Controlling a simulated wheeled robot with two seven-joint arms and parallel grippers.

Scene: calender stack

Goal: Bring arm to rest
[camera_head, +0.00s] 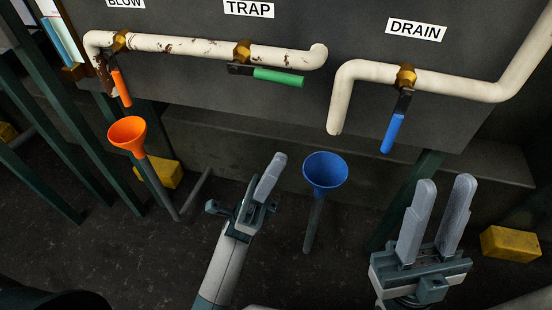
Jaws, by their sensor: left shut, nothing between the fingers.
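My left gripper (272,170) is in the middle of the view, its fingers together with nothing between them. It is raised in front of the dark panel, left of the blue funnel (326,172) and apart from it. My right gripper (446,184) is at the lower right. Its two fingers stand apart, pointing up, with nothing between them. It is below and to the right of the blue valve handle (393,133) and does not appear to touch anything.
Pipes run along the panel (345,30) labelled BLOW, TRAP and DRAIN. The orange handle (121,88) hangs down; the green handle (278,77) lies sideways. An orange funnel (127,134) stands left. Yellow blocks (510,244) sit near the floor. Green posts (95,130) stand left.

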